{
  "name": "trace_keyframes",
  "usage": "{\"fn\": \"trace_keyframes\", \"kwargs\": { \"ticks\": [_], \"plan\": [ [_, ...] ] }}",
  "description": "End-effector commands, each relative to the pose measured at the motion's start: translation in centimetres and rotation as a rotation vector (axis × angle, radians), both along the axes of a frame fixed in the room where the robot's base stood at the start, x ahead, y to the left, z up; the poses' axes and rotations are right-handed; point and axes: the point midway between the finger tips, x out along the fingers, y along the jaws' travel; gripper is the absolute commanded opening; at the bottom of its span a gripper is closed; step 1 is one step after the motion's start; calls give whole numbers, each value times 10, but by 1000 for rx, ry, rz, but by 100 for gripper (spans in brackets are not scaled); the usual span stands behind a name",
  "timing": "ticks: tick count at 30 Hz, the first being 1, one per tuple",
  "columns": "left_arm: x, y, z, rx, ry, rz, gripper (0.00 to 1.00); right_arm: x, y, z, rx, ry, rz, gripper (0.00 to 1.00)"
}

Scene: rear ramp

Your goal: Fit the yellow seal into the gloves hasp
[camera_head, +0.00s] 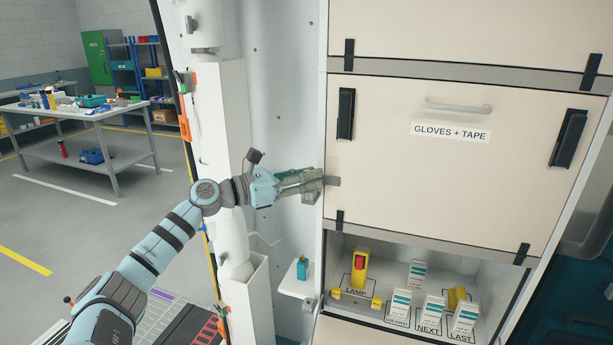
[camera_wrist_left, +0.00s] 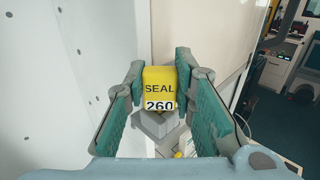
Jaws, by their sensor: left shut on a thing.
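The yellow seal (camera_wrist_left: 159,88), marked "SEAL 260", is held between the green-padded fingers of my left gripper (camera_wrist_left: 160,72) in the left wrist view. In the head view my left gripper (camera_head: 312,183) is at the left edge of the "GLOVES + TAPE" panel (camera_head: 385,190), and it hides the seal. A grey hasp tab (camera_head: 333,181) shows on that panel right at the fingertips. In the wrist view a grey block (camera_wrist_left: 156,124), probably the hasp, shows just beneath the seal. I cannot tell whether the seal is seated in it. My right gripper is not in view.
Below the panel, an open shelf holds a yellow lamp (camera_head: 360,268) and several white-and-teal boxes (camera_head: 401,304). A small side ledge (camera_head: 296,286) carries a teal item (camera_head: 302,268). A white post (camera_head: 222,140) stands behind my left arm. A workbench (camera_head: 75,112) is far left.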

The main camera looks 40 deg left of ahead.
Motion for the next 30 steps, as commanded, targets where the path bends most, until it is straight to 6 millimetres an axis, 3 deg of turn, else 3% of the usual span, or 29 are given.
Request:
{"fn": "trace_keyframes", "kwargs": {
  "ticks": [3,4,8,17,20,30],
  "plan": [
    [0,0,-5,0,4,-1,11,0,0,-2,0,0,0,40],
    [0,0,-5,0,4,-1,27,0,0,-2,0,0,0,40],
    [0,0,-4,0,3,-1,47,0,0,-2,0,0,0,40],
    [0,0,-2,1,2,-1,47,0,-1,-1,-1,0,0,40],
    [0,0,10,2,-2,-1,47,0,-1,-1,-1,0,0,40],
    [0,0,88,0,-2,-1,47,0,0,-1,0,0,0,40]
  ]
}}
